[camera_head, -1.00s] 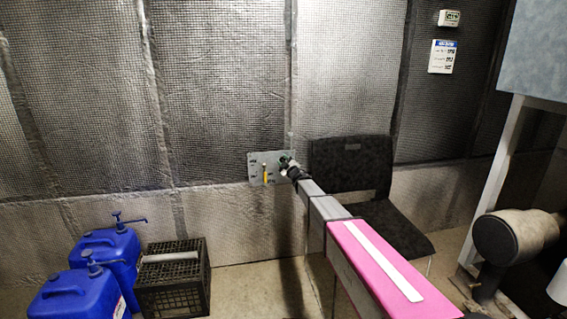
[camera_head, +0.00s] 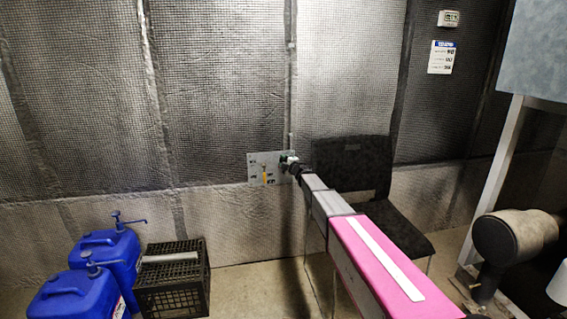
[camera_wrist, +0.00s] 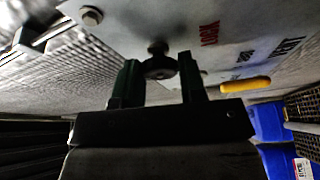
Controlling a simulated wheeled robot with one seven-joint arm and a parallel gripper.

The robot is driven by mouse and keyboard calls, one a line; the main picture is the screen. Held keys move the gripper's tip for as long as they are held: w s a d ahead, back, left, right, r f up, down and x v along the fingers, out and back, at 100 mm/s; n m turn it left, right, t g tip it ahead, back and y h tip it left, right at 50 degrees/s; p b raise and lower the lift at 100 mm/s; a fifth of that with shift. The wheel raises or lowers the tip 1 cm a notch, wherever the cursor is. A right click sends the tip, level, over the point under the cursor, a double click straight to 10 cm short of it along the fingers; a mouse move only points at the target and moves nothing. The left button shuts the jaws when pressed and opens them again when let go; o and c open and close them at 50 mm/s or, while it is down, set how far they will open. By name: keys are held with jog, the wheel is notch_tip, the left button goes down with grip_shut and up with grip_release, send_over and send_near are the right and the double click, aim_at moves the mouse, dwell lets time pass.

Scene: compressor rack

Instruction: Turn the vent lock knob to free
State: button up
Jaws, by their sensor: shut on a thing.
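The vent lock knob (camera_wrist: 159,66) is a small dark round knob on the grey wall panel (camera_head: 256,160). Red "LOCK" lettering stands next to it in the wrist view. My gripper (camera_wrist: 160,76) is at the panel with one finger on each side of the knob, shut on it. In the head view my gripper (camera_head: 289,162) is at the panel's right side and hides the knob. A yellow lever handle (camera_wrist: 245,85) sits on the same panel beside the lettering; it also shows in the head view (camera_head: 265,178). I cannot read the knob's angle.
A black chair (camera_head: 352,165) stands close to the right of my arm. Two blue jugs (camera_head: 105,250) and a black crate (camera_head: 172,290) stand on the floor at left. A large pipe (camera_head: 515,235) is at right. The wall left of the panel is clear.

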dwell(0.3)
jog(key=o, duration=0.9)
jog(key=v, duration=1.1)
